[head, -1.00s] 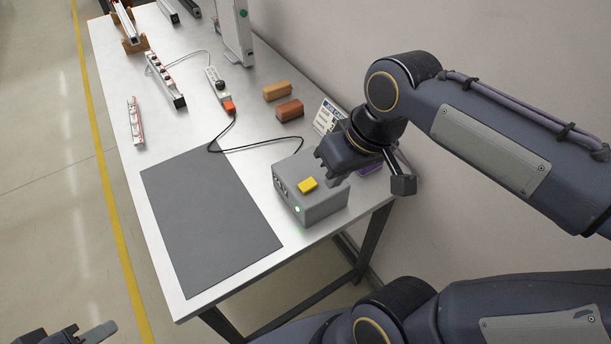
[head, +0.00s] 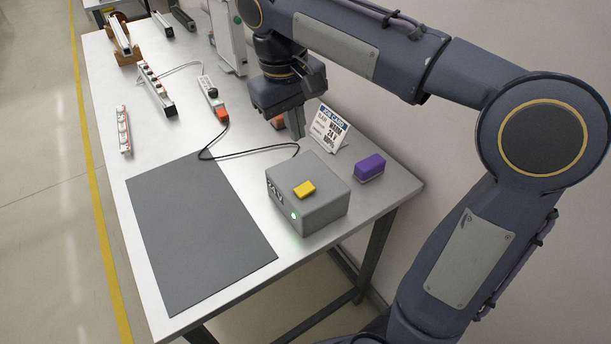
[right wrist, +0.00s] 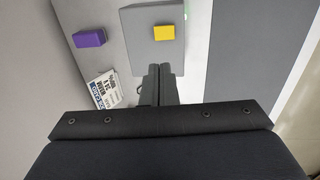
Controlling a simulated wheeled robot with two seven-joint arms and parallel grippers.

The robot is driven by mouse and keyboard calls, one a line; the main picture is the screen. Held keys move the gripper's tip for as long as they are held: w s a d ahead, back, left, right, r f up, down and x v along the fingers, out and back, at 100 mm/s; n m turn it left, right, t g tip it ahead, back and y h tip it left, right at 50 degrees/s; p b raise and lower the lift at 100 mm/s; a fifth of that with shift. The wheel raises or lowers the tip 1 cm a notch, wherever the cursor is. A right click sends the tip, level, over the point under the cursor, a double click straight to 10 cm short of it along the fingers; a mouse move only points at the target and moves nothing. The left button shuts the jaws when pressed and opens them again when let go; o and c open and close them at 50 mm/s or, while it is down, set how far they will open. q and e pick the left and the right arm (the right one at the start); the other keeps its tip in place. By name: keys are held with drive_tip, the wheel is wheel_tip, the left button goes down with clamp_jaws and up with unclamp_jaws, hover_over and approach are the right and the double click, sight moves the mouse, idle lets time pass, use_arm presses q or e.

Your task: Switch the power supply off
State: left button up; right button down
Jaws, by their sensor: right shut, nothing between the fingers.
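The power supply is a grey box (head: 323,208) near the table's front right corner. A raised yellow button or switch (head: 304,190) sits on its top, and a green light (head: 294,216) glows on its front. In the right wrist view the box (right wrist: 140,51) and its yellow part (right wrist: 164,33) lie just beyond my fingertips. My right gripper (head: 295,126) is shut and empty, held behind the box, apart from it. In the right wrist view the closed fingers (right wrist: 165,72) point toward the box. My left gripper is not in view.
A job card (head: 328,128) and a purple block (head: 369,168) stand behind and beside the box. A dark mat (head: 200,230) lies to its left. A black cable (head: 240,153) runs from an orange plug (head: 222,114) to the box. Power strips (head: 155,88) lie farther back.

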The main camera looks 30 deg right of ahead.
sight(308, 186)
drive_tip(key=f, duration=0.4)
drive_tip(key=d+f+b, duration=0.1)
drive_tip(key=f, duration=0.4)
drive_tip(key=d+f+b, duration=0.1)
drive_tip(key=f, duration=0.3)
drive_tip(key=shift+f, duration=0.4)
